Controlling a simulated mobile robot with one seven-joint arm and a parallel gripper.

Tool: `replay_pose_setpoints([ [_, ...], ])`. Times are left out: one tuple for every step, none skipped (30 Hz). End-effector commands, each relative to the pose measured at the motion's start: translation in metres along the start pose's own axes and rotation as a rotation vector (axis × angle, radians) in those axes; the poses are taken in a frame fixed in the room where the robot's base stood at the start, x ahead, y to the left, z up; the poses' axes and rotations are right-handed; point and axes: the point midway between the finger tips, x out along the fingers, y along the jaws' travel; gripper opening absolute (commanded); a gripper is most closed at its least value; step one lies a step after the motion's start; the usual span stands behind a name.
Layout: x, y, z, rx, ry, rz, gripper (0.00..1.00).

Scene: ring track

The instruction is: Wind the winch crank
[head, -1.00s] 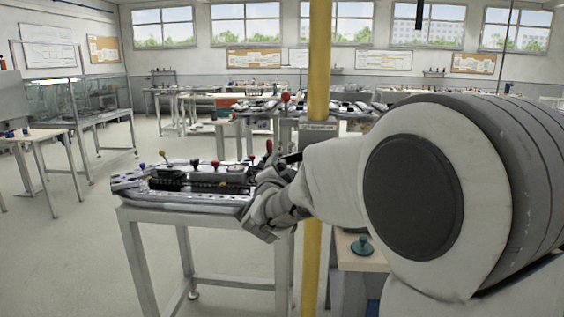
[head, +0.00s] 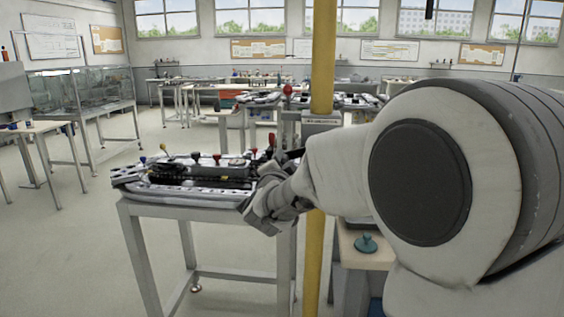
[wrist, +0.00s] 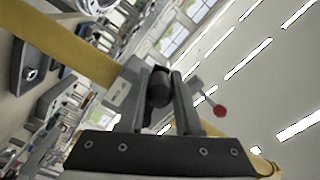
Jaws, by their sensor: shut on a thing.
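In the wrist view, the two fingers of my gripper (wrist: 158,92) are shut on a dark rounded knob, which I take to be the winch crank's handle (wrist: 160,88). Behind it a grey housing (wrist: 122,92) sits against the yellow post (wrist: 65,48). In the head view the yellow post (head: 322,60) stands upright, with a grey labelled box (head: 320,120) on it. My gripper (head: 292,156) is left of the post, mostly hidden by my own wrist. The crank's arm cannot be made out there.
A red-knobbed lever (wrist: 219,110) sticks out close to the fingers in the wrist view. A bench (head: 150,215) with a long device and several coloured knobs (head: 195,158) stands left of my gripper. A teal knob (head: 365,244) lies on a low table at right.

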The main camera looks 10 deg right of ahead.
Motion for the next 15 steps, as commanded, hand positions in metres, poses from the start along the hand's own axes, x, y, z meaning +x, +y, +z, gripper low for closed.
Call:
replay_pose_setpoints([
  [0.0000, 0.0001, -0.0001, 0.000, 0.000, 0.000, 0.22],
  [0.0000, 0.0001, -0.0001, 0.000, 0.000, 0.000, 0.16],
  [0.0000, 0.0001, -0.0001, 0.000, 0.000, 0.000, 0.09],
  [0.0000, 0.0001, -0.0001, 0.000, 0.000, 0.000, 0.04],
  [0.0001, 0.0001, -0.0002, 0.000, 0.000, 0.000, 0.00],
  [0.0001, 0.0001, -0.0002, 0.000, 0.000, 0.000, 0.00],
  [0.0001, 0.0001, -0.0002, 0.000, 0.000, 0.000, 0.00],
  [0.0001, 0.0001, -0.0002, 0.000, 0.000, 0.000, 0.00],
  [0.0001, 0.0001, -0.0002, 0.000, 0.000, 0.000, 0.00],
  [0.0001, 0.0000, -0.0003, 0.000, 0.000, 0.000, 0.00],
  [0.0001, 0.0000, -0.0003, 0.000, 0.000, 0.000, 0.00],
  [0.0001, 0.0000, -0.0003, 0.000, 0.000, 0.000, 0.00],
  [0.0001, 0.0000, -0.0003, 0.000, 0.001, 0.000, 0.00],
  [0.0001, 0.0000, -0.0003, -0.001, 0.001, 0.000, 0.00],
  [0.0001, 0.0000, -0.0004, -0.001, 0.001, 0.000, 0.00],
])
